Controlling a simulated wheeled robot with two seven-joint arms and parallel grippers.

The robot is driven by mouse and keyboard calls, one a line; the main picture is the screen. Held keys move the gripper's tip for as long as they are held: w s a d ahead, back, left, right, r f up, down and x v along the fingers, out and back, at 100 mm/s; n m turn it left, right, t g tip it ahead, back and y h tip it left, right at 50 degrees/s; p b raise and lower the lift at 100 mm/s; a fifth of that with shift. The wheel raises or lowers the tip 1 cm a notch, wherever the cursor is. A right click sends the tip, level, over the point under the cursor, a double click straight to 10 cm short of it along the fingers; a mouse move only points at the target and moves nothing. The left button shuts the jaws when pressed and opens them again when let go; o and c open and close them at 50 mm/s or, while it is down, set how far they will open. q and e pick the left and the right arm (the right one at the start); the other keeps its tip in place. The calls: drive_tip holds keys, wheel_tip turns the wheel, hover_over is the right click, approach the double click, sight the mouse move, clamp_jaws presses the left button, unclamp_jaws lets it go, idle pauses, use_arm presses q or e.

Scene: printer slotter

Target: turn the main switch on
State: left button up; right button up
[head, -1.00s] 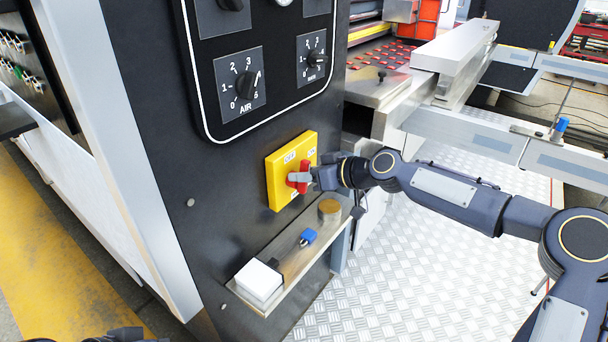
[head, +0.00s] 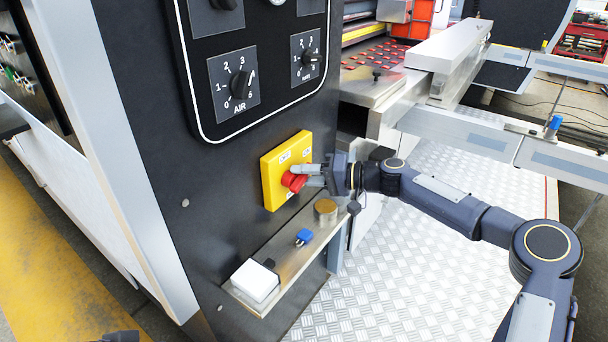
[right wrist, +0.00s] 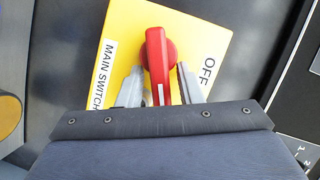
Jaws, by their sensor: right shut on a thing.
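The main switch is a red handle (head: 293,182) on a yellow plate (head: 270,184) on the dark machine panel. My right gripper (head: 309,175) is at the plate, shut on the red handle. In the right wrist view, the handle (right wrist: 157,62) stands between the two grey fingers (right wrist: 160,88), its white-marked end toward the gripper. The yellow plate (right wrist: 120,35) reads "MAIN SWITCH" on the left and "OFF" on the right.
A metal shelf (head: 284,262) below the switch holds a white block (head: 255,281), a blue item (head: 304,237) and a brass-coloured cylinder (head: 325,207). The AIR dial (head: 241,84) is above. Machine rails (head: 470,130) run behind my right arm.

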drive_tip(key=shift+f+m+y, duration=0.3)
drive_tip(key=shift+m+y, duration=0.15)
drive_tip(key=shift+m, duration=0.5)
drive_tip(key=shift+f+m+y, duration=0.3)
drive_tip(key=shift+m+y, duration=0.15)
drive_tip(key=shift+m, duration=0.5)
drive_tip(key=o, duration=0.6)
drive_tip(key=shift+d, duration=0.1)
drive_tip(key=v, duration=0.7)
drive_tip(key=shift+s+d, duration=0.1)
drive_tip(key=shift+d, duration=0.25)
